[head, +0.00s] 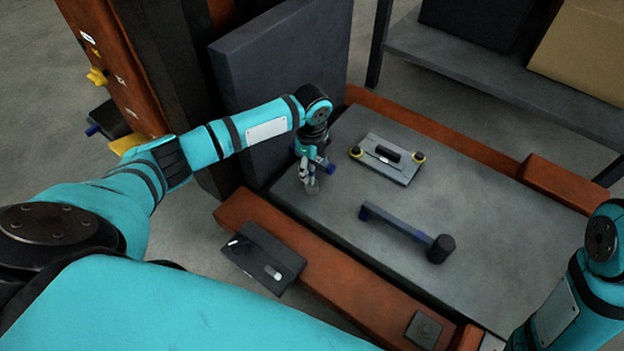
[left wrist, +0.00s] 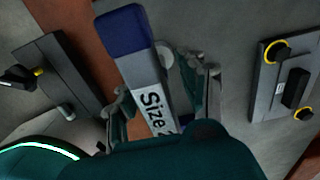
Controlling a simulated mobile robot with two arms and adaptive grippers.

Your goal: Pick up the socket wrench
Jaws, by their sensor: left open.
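A socket wrench with a blue end and a white label reading "Size" (left wrist: 145,75) lies between the fingers of my left gripper (left wrist: 165,85) in the left wrist view. The jaws are open around it. In the head view my left gripper (head: 308,174) is low at the left end of the grey table top. A blue piece (head: 326,168) shows beside its fingers, and the gripper hides most of the tool there. A second wrench-like tool (head: 400,224), with a blue end and a dark round head, lies mid-table. My right gripper is out of view.
A grey plate with yellow-ringed knobs and a black handle (head: 377,170) lies behind, right of my left gripper. A dark plate (head: 262,258) sits on the orange front beam (head: 340,285). A dark upright panel (head: 275,75) stands close behind my left arm. The table's right part is clear.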

